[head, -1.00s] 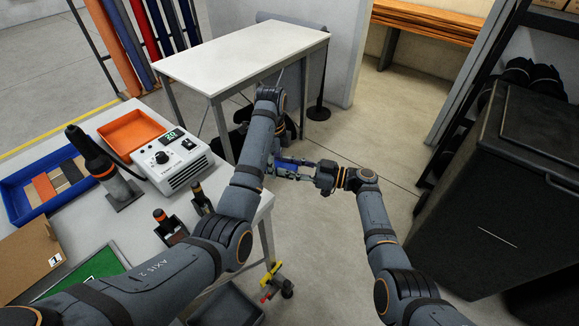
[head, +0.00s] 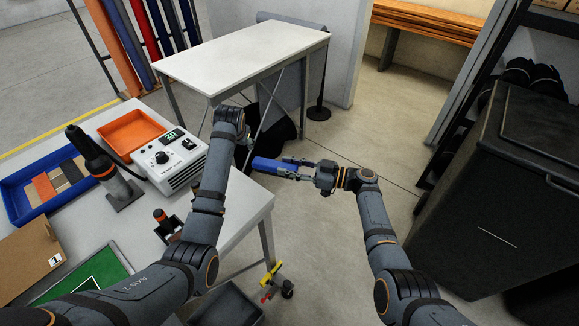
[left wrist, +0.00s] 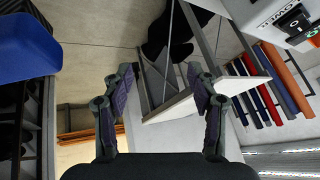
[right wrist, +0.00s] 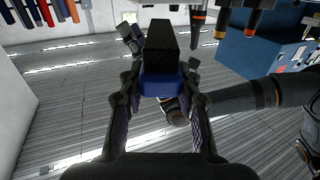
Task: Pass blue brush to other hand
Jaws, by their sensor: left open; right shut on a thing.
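The blue brush (head: 272,167) is in my right gripper (head: 300,171), held out over the floor to the right of the near workbench. In the right wrist view the brush's blue body (right wrist: 160,85) sits between the fingers, with a dark block of bristles at its far end. A blue part (left wrist: 28,45) also shows large at the upper left of the left wrist view. My left gripper (left wrist: 160,95) is open and empty, apart from the brush.
The near workbench (head: 245,215) holds a white control box (head: 172,160), an orange tray (head: 128,130), a blue bin (head: 20,205) and a torch in a stand. A white table (head: 245,55) stands behind. A large black bin (head: 490,190) is at right. Open floor lies between.

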